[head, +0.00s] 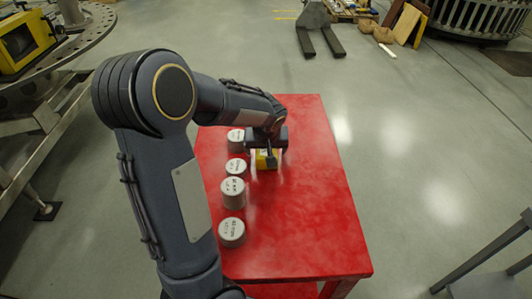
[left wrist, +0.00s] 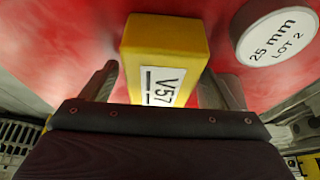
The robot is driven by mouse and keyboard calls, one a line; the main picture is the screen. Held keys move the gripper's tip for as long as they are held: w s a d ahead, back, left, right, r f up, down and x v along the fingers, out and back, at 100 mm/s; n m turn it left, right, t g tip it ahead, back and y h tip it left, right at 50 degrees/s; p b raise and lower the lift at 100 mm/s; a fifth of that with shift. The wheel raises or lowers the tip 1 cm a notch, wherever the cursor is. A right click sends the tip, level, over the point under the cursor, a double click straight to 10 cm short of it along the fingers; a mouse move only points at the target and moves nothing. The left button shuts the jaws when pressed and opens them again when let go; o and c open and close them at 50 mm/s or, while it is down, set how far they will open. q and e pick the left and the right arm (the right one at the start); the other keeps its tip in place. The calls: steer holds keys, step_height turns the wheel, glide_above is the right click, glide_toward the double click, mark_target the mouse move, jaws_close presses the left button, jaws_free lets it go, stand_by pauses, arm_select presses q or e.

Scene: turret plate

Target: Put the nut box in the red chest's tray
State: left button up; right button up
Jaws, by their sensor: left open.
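A yellow box (head: 261,161) with a white label, probably the nut box, is at the red chest's top (head: 305,200), near its far end. In the left wrist view the yellow box (left wrist: 165,45) shows the label "V57". My left gripper (head: 267,153) reaches over it from above. In the left wrist view my left gripper (left wrist: 160,72) is open, with one finger on each side of the box. Whether either finger touches it I cannot tell. The gripper hides part of the box in the head view. No separate tray shows. My right gripper is not in view.
Several grey round containers with white lids stand in a row left of the box; the nearest is a can (head: 232,232). One lid (left wrist: 278,37) reads "25 mm LOT 2". The chest's right half is bare. A grey chair (head: 490,275) stands at lower right.

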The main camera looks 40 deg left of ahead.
arm_select(q)
steer(key=shift+f, duration=0.1)
stand_by(0.4)
steer(key=c, duration=1.3)
